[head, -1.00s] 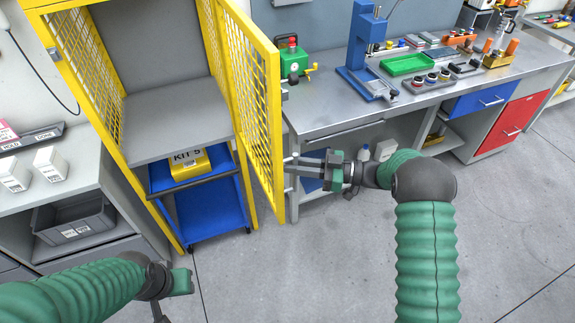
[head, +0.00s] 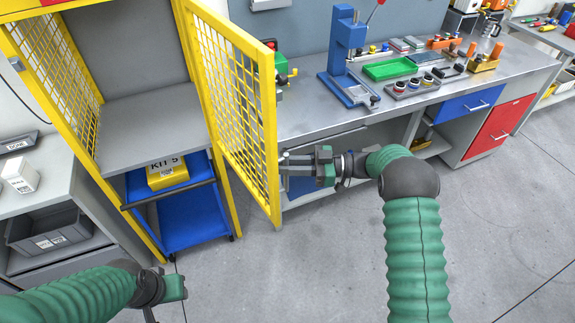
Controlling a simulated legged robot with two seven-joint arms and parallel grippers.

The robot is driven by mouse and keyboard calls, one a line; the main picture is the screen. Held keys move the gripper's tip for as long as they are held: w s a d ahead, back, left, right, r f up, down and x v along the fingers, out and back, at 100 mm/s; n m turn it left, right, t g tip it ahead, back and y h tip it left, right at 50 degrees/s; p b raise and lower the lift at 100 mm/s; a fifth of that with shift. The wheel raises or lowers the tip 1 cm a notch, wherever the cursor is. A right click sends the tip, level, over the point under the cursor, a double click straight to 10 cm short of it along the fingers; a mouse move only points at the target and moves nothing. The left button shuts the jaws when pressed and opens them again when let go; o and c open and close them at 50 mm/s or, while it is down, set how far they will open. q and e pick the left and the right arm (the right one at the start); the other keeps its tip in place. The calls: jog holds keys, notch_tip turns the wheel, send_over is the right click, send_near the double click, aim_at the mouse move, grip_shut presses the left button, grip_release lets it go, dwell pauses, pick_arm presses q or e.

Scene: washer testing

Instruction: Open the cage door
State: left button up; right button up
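The yellow mesh cage door (head: 236,95) stands swung outward from the yellow cage (head: 60,110), hinged on the cage's right post. The cage front is open, showing a grey shelf inside. My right gripper (head: 286,160) is at the door's free edge, on its right side, with its fingers pointing left at the frame. The door edge hides the fingertips, and I cannot tell whether they are closed on a handle. My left gripper (head: 160,300) is low at the bottom left, away from the door, its fingers mostly out of view.
A blue cart (head: 190,220) with a yellow KIT 5 box (head: 167,172) stands under the cage shelf. A metal workbench (head: 330,115) with a blue press (head: 345,50) and a green tray (head: 390,68) is behind the door and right arm. The grey floor in front is clear.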

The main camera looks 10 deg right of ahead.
jog(key=o, duration=0.3)
jog(key=shift+a, duration=0.15)
jog(key=b+v, duration=0.1)
jog(key=v, duration=1.6)
jog(key=shift+b, duration=0.35)
jog(key=shift+w, duration=0.15)
